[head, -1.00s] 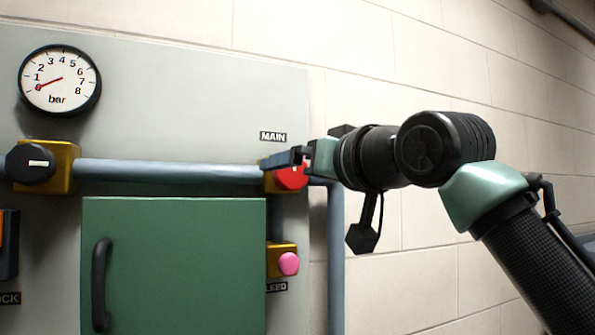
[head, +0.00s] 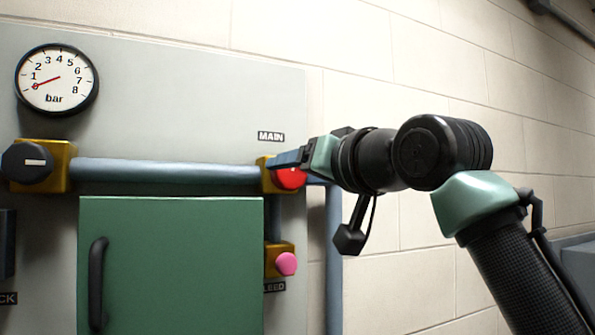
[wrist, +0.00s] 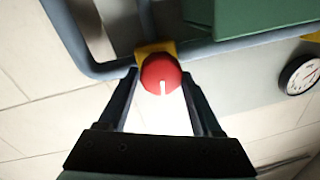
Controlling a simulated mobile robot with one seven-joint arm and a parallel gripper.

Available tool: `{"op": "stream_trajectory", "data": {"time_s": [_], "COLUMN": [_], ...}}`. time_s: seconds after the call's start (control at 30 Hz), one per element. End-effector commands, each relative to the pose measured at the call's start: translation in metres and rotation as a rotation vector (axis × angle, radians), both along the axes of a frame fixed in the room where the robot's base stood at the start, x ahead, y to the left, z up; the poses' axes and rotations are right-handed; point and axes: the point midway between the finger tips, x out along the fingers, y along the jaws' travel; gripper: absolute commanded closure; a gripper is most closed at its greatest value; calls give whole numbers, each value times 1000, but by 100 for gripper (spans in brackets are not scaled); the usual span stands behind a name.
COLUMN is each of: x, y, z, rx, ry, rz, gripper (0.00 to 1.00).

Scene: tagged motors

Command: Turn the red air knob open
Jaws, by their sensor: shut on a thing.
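The red knob (head: 291,178) sits on a yellow valve block (head: 268,182) under the MAIN label (head: 271,136) at the panel's right side. In the wrist view the red knob (wrist: 160,73) shows a white mark pointing down toward the gripper body. My gripper (head: 288,163) reaches it from the right in the head view and partly covers it. In the wrist view the two dark fingers of my gripper (wrist: 159,76) stand on either side of the knob, shut on it.
A black knob (head: 28,162) is on the left along the grey pipe (head: 165,172). A pink button (head: 286,264) sits below the red knob. A green cabinet (head: 170,265) stands between them.

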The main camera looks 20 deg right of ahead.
Motion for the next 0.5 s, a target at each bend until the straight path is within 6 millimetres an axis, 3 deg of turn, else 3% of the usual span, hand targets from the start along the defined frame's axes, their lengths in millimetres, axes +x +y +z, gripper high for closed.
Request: {"op": "stream_trajectory", "data": {"time_s": [0.5], "x": [1], "y": [1], "z": [-2], "rx": [479], "ry": [16], "rz": [3], "gripper": [89]}}
